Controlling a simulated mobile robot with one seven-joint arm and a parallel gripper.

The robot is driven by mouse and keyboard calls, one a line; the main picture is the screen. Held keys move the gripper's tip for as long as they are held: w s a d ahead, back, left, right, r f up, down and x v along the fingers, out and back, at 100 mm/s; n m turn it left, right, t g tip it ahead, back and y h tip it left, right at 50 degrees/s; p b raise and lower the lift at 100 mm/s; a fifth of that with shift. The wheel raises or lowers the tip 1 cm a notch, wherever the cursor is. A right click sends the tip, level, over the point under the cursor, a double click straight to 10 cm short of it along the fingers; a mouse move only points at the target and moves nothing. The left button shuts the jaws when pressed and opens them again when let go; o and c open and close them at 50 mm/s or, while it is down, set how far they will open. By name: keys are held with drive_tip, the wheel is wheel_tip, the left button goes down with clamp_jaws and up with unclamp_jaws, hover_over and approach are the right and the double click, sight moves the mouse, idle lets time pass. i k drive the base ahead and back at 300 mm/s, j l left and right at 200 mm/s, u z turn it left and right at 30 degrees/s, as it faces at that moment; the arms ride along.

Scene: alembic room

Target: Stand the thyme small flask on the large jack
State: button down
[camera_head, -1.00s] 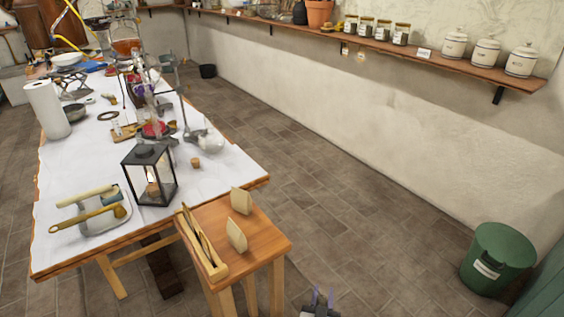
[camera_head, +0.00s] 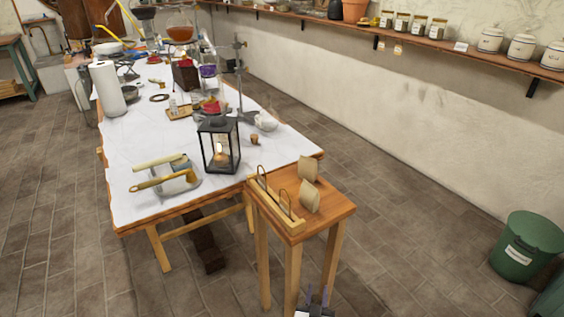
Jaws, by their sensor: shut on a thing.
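I cannot pick out the thyme small flask. A flask with purple content (camera_head: 207,71) stands among the glassware at the table's far part.
The long white-topped table (camera_head: 150,145) carries a lantern (camera_head: 220,147), a paper roll (camera_head: 108,88) and a stand (camera_head: 239,85). A small wooden side table (camera_head: 328,214) holds a rack and two pouches. A green bin (camera_head: 528,246) stands right. Floor between is clear.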

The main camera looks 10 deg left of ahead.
sight(116, 57)
drive_tip(key=j+u, duration=0.3)
drive_tip(key=j, duration=0.35)
drive_tip(key=i+j+u, duration=0.3)
drive_tip(key=i+j, duration=0.9)
drive_tip(key=j, duration=0.25)
drive_tip(key=i+j+u, duration=0.3)
drive_tip(key=i+j, duration=0.9)
drive_tip(key=i, duration=0.15)
